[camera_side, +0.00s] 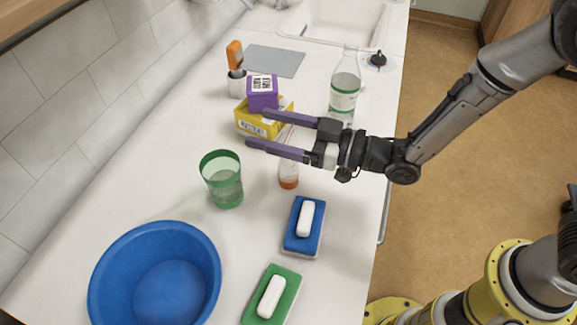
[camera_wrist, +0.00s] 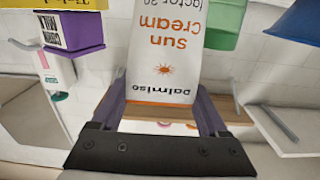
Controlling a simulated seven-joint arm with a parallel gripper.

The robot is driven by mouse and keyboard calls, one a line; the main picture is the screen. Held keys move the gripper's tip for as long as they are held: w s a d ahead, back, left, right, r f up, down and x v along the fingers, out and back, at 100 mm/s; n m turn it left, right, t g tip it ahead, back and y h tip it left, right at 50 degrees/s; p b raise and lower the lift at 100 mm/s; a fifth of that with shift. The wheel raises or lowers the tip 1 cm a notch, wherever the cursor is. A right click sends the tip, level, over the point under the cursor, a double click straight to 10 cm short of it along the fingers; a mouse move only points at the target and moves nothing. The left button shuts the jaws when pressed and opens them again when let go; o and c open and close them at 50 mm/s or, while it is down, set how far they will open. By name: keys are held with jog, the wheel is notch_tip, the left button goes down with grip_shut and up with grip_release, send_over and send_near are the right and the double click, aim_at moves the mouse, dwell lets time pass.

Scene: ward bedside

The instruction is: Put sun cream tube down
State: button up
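The sun cream tube (camera_side: 289,170) is white with an orange cap at its lower end, and it is upright over the counter. In the wrist view the tube (camera_wrist: 165,50) lies between the two purple fingers of my gripper (camera_wrist: 163,105), its printing upside down. The fingers meet its sides near the wide flat end. In the side view my gripper (camera_side: 257,127) reaches in level from the right, its fingers running past the tube and partly hiding its upper end. I cannot tell whether the cap touches the counter (camera_side: 250,240).
A yellow box (camera_side: 247,124) with a purple box (camera_side: 262,95) on it is behind the fingertips. A bottle (camera_side: 343,88) stands behind, a green cup (camera_side: 223,182) to the left. Blue (camera_side: 294,243) and green (camera_side: 284,300) soap dishes and a blue basin (camera_side: 115,285) are in front.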

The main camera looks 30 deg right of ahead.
grip_shut()
jog(key=shift+r, duration=0.1)
